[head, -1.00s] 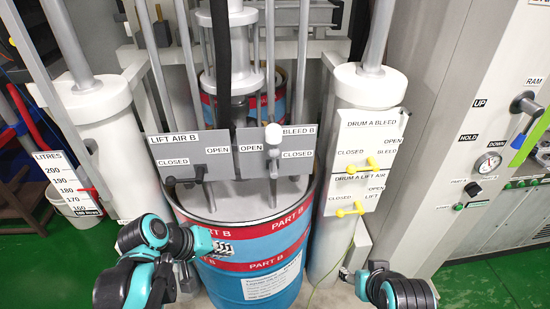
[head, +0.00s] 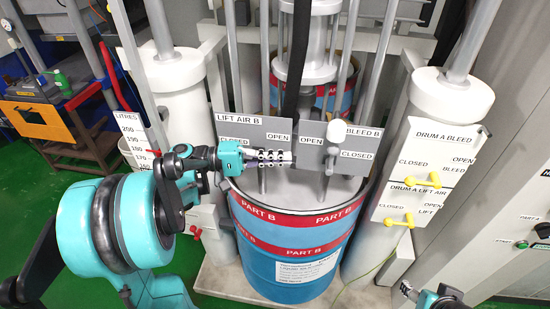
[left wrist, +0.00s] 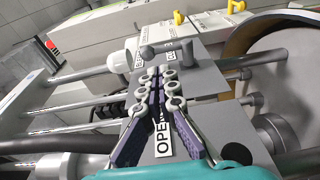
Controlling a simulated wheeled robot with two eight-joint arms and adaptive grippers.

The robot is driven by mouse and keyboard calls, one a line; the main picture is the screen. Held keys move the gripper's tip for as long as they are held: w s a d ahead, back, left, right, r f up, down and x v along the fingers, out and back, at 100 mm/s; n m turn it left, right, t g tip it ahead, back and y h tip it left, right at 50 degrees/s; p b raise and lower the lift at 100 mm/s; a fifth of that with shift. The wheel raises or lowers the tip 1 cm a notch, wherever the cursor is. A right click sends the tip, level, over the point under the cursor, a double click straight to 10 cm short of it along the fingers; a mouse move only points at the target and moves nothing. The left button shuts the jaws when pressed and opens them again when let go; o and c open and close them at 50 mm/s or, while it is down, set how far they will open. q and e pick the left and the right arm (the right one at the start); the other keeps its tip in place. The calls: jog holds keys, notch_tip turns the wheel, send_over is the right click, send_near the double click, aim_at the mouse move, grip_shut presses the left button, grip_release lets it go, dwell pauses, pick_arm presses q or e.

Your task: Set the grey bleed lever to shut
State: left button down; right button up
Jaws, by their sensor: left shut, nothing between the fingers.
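The grey bleed lever (head: 330,160) is on the grey BLEED B plate (head: 363,140), between the OPEN label on its left and the CLOSED label on its right. Its handle hangs roughly downward in the head view. It also shows in the left wrist view (left wrist: 152,52), beyond my fingertips. My left gripper (head: 288,158) is shut and empty, just left of the lever, in front of the plates by the OPEN labels. In the left wrist view the closed fingers (left wrist: 158,78) look apart from the lever. My right gripper (head: 407,290) barely shows at the bottom edge.
A white knob (head: 337,130) is just above the lever. The LIFT AIR B plate (head: 232,126) is left, its lever mostly hidden by my gripper. The blue PART B drum (head: 290,262) stands below. Yellow levers (head: 422,181) are on the right column's panels.

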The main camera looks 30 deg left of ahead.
aim_at(331, 157)
pick_arm(q)
jog(key=b+x, duration=0.1)
jog(key=x, duration=0.8)
jog(key=shift+d+r, duration=0.1)
